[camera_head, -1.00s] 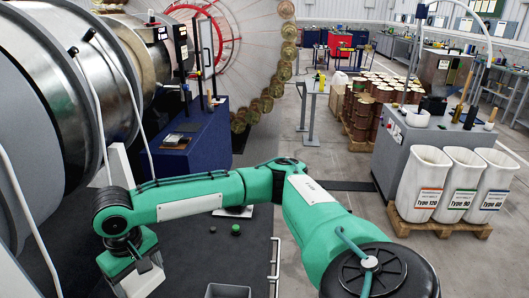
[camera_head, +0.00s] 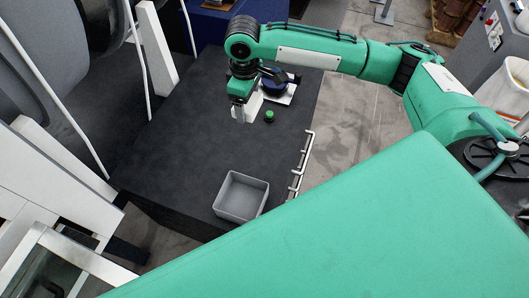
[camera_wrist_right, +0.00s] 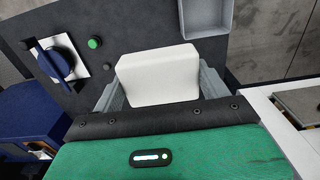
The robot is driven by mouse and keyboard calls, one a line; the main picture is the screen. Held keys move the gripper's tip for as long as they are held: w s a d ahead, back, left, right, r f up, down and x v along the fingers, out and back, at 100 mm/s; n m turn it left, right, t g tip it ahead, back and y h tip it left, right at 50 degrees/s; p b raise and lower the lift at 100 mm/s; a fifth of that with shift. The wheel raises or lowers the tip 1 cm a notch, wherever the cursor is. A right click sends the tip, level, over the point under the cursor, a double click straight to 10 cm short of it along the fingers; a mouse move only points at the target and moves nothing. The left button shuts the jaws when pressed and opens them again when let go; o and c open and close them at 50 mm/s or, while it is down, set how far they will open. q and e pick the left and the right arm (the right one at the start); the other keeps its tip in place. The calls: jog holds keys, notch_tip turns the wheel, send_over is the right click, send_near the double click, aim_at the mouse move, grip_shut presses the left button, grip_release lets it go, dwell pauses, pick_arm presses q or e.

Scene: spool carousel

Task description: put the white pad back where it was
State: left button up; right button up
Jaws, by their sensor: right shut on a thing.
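The white pad (camera_wrist_right: 158,75) is a rounded white block between the two grey fingers of my right gripper (camera_wrist_right: 160,90) in the right wrist view. The gripper is shut on it. In the head view my right gripper (camera_head: 245,106) points down over the dark tabletop, just left of a green button (camera_head: 269,116), with the white pad (camera_head: 252,106) partly showing below it. I cannot tell whether the pad touches the tabletop. My left gripper is not in view.
A blue knob on a white plate (camera_wrist_right: 61,60) sits beside the green button (camera_wrist_right: 94,43). A grey open bin (camera_head: 241,197) stands near the table's front edge. A white rail (camera_head: 301,166) runs along the right edge. The dark tabletop (camera_head: 190,140) is clear between.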

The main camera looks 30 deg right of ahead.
jog(key=n, duration=0.2)
jog(key=w+f+n+p, duration=0.1)
jog(key=shift+f+n, duration=0.25)
jog(key=shift+n, duration=0.15)
jog(key=n, duration=0.1)
jog(key=f+n, duration=0.1)
jog(key=w+n+p, duration=0.1)
jog(key=shift+d+f, duration=0.35)
jog(key=shift+f, duration=0.05)
jog(key=f+n+p, duration=0.1)
jog(key=f+n, duration=0.1)
jog(key=n, duration=0.2)
jog(key=n+p, duration=0.5)
jog(key=n, duration=1.1)
send_over(264, 162)
notch_tip(264, 162, down, 10)
notch_tip(264, 162, down, 20)
jog(key=b, duration=1.7)
jog(key=shift+w+b, duration=0.1)
jog(key=shift+b, duration=0.3)
jog(key=shift+f, duration=0.15)
jog(key=o, duration=1)
jog(key=shift+c, duration=0.2)
